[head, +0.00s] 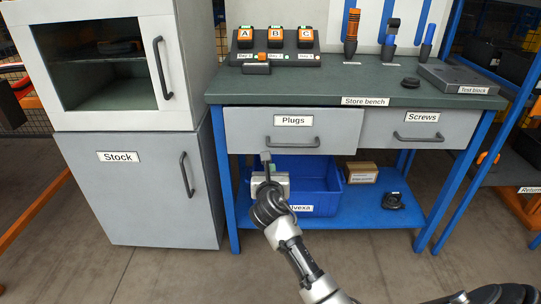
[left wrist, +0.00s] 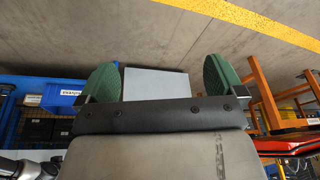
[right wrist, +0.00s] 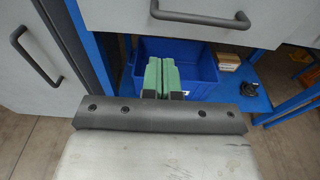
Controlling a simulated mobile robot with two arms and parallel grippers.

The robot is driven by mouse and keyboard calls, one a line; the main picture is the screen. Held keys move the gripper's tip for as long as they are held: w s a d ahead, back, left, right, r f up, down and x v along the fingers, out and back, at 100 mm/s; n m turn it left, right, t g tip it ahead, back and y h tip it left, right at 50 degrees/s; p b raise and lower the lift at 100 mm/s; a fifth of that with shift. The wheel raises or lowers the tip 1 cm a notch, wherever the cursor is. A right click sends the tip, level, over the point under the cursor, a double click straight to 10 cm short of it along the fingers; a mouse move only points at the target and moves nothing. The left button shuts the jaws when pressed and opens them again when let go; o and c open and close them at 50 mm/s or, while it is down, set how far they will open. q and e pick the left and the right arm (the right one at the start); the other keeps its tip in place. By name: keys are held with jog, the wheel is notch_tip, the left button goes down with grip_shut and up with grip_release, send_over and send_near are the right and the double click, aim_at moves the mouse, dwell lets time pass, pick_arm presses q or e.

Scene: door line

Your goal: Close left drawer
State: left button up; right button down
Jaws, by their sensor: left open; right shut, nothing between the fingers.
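The left drawer, labelled Plugs (head: 280,140), is a grey front with a dark bar handle (head: 293,143) under the bench top. Its front reaches lower in the picture than the Screws drawer (head: 385,128) beside it and seems to stand out a little. My right gripper (head: 266,160) is shut and empty, just below and in front of the left part of the Plugs front. In the right wrist view its green fingertips (right wrist: 160,65) are together below the drawer handle (right wrist: 200,18); I cannot tell whether they touch anything. My left gripper (left wrist: 160,80) is open and empty.
The green bench top (head: 350,93) carries a switch panel, tools and a test block. A blue bin (head: 318,185) and a cardboard box (head: 361,172) sit on the lower shelf. The Stock cabinet (head: 140,195) stands close on the left. The floor in front is clear.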

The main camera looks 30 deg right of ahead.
aim_at(271, 146)
pick_arm(q)
jog(key=w+d+r+t+h+b, duration=0.1)
jog(key=w+d+t+b, duration=0.1)
jog(key=w+t, duration=0.4)
jog(key=shift+w+d+r+h+b, duration=0.3)
jog(key=shift+w+d+b, duration=0.1)
jog(key=shift+w, duration=0.7)
pick_arm(e)
jog(key=r+x, duration=0.1)
jog(key=x, duration=0.8)
jog(key=shift+w, duration=0.35)
jog(key=shift+d+r, duration=0.1)
jog(key=shift+d, duration=0.05)
jog(key=x, duration=0.3)
jog(key=shift+w+d+r+p, duration=0.2)
jog(key=shift+w+p, duration=0.15)
jog(key=shift+w+d, duration=0.2)
jog(key=shift+w, duration=0.1)
pick_arm(q)
jog(key=shift+s+a+f+g, duration=0.3)
jog(key=shift+s+g, duration=0.1)
jog(key=shift+s, duration=0.2)
jog(key=shift+s+a+f+g, duration=0.15)
jog(key=shift+s+f+g, duration=0.2)
jog(key=shift+s, duration=0.25)
pick_arm(e)
jog(key=shift+d+r, duration=0.15)
jog(key=shift+r, duration=0.15)
